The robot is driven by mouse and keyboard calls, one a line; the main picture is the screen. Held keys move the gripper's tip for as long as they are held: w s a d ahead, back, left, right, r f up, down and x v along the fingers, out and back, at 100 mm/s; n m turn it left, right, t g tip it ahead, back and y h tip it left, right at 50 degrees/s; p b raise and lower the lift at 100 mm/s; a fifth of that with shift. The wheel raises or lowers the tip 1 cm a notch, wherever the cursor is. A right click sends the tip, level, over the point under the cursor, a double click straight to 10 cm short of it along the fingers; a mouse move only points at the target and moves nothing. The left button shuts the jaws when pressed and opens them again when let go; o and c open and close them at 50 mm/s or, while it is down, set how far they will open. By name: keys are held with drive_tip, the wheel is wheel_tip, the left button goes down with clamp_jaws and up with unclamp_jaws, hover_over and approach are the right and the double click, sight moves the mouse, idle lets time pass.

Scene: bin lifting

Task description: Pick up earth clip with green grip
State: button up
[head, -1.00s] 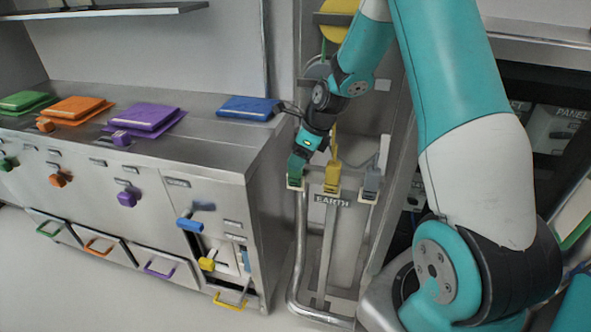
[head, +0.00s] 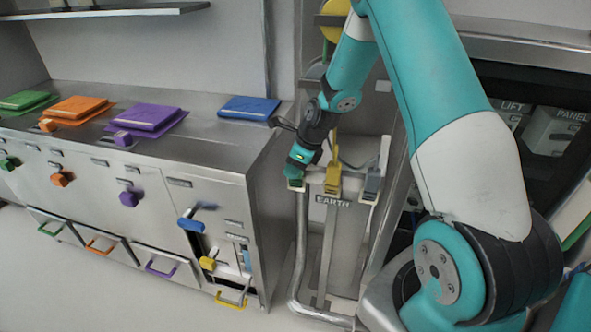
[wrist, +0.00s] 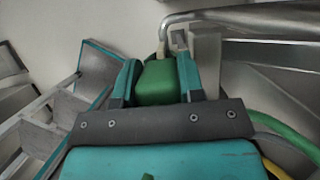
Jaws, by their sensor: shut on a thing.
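The earth clip with the green grip (wrist: 158,84) shows between my two fingers in the wrist view. My gripper (wrist: 155,75) is shut on it, one finger on each side. In the head view my gripper (head: 297,172) is at the left end of the rail marked EARTH (head: 333,201). The green clip (head: 295,184) is mostly hidden there under my gripper, and I cannot tell whether it is clear of the rail. A yellow clip (head: 332,180) and a grey clip (head: 371,184) hang on the same rail to the right.
A steel counter (head: 215,140) with a blue pad (head: 249,106) and other coloured pads stands at the left. A bent metal pipe (head: 300,255) runs below the rail. A dark cabinet (head: 495,90) is at the right. A green cable (wrist: 287,134) trails at the lower right of the wrist view.

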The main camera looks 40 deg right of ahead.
wheel_tip(320, 180, up, 20)
idle(0.6)
